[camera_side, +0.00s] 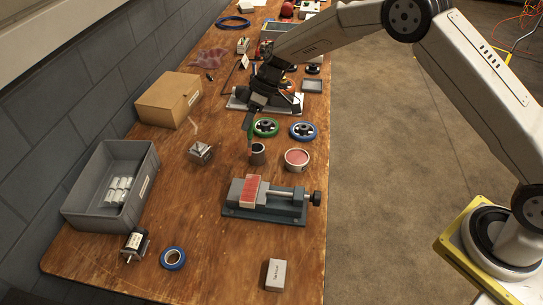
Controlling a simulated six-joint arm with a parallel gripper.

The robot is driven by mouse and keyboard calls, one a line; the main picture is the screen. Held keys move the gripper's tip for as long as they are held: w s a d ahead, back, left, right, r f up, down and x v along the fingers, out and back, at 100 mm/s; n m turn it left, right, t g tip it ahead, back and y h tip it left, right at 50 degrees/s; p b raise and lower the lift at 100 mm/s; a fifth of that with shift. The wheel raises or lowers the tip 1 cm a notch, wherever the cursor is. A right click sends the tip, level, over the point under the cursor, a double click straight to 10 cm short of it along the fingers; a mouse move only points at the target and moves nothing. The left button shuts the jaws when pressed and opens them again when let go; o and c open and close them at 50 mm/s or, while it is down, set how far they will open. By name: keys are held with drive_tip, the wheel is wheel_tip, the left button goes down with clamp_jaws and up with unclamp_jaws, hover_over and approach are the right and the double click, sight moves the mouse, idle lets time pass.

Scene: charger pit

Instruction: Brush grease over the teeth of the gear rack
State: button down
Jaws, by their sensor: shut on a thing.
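My gripper (254,104) is above the middle of the bench, shut on the green handle of the brush (248,123). The brush points down, and its lower end is close to a small dark cup (258,156); I cannot tell whether it is inside, touching or in front of the cup. An open round tin (297,161) with pinkish-red grease stands to the right of the cup. The gear rack (250,191) appears as a pale piece with a pinkish-red top, held in the grey vise (277,205). Its separate teeth are too small to make out.
Behind the cup lie a green-rimmed wheel (266,127) and a blue-rimmed wheel (303,131). A small metal block (200,152), a cardboard box (169,99) and a grey bin (88,196) stand left. Tape (173,258), a motor (134,246) and a pale box (276,275) are in front.

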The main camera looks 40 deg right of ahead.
sight(250, 142)
drive_tip(key=shift+r, duration=0.5)
drive_tip(key=shift+f, duration=3.5)
drive_tip(key=shift+s+a+f, duration=0.35)
drive_tip(key=shift+a+f, duration=0.05)
drive_tip(key=shift+f, duration=0.2)
drive_tip(key=shift+s+a, duration=0.95)
drive_tip(key=shift+s, duration=0.05)
drive_tip(key=shift+w+d, duration=0.85)
drive_tip(key=shift+w+d+f, duration=0.15)
drive_tip(key=shift+w+d, duration=0.35)
drive_tip(key=shift+r, duration=4.25)
